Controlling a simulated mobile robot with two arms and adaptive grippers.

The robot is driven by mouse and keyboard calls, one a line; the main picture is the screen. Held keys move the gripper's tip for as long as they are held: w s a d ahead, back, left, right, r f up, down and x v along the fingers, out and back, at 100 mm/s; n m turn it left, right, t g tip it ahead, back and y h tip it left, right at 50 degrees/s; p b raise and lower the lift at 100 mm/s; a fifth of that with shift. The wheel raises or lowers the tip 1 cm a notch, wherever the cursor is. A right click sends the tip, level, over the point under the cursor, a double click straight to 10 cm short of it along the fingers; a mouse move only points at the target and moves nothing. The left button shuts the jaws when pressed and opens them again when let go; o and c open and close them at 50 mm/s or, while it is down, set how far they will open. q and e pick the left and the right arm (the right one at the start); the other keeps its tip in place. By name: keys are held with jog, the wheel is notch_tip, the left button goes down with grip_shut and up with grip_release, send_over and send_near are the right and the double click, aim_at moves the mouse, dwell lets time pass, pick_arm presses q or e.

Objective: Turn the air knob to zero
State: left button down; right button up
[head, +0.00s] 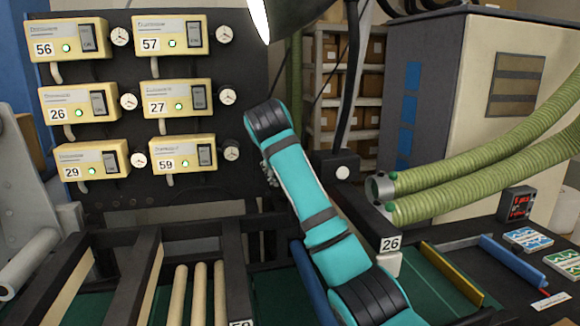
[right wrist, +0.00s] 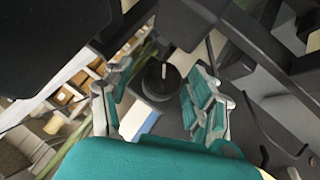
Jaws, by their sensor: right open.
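In the right wrist view a dark round knob (right wrist: 160,78) with a short pale pointer mark sits between the fingers of my right gripper (right wrist: 158,88). The pointer looks roughly upright in that picture. The gripper is open, with a teal-padded finger on each side of the knob; I cannot tell whether they touch it. In the head view my teal right arm rises from the bottom towards the dark panel (head: 185,200). It hides the knob there, and its fingers cannot be made out. My left gripper is in neither view.
Yellow control boxes (head: 70,102) with switches, green lights and round gauges (head: 228,97) fill the panel on the left. Ribbed green hoses (head: 470,170) run in at the right, near a number 26 tag (head: 390,244). Wooden rollers (head: 200,290) lie at the lower left.

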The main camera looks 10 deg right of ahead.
jog(key=shift+s+a+r, duration=0.2)
jog(key=shift+s+a, duration=0.05)
jog(key=shift+c, duration=1.5)
jog(key=shift+d, duration=0.1)
jog(key=c, duration=0.8)
jog(key=shift+f+n+t+h, duration=0.15)
jog(key=shift+n+h, duration=0.3)
jog(key=shift+h, duration=0.4)
jog(key=shift+f+n+t+h, duration=0.15)
jog(key=shift+n+h, duration=0.3)
jog(key=shift+h, duration=0.4)
jog(key=shift+c, duration=0.2)
jog(key=shift+a+r+n+t+h+b, duration=0.1)
jog(key=shift+a+n+t+h+b, duration=0.15)
jog(key=shift+n+h+b, duration=0.6)
jog(key=shift+r, duration=0.1)
jog(key=o, duration=0.9)
jog(key=shift+d, duration=0.1)
jog(key=shift+o, duration=1.2)
jog(key=shift+w, duration=0.15)
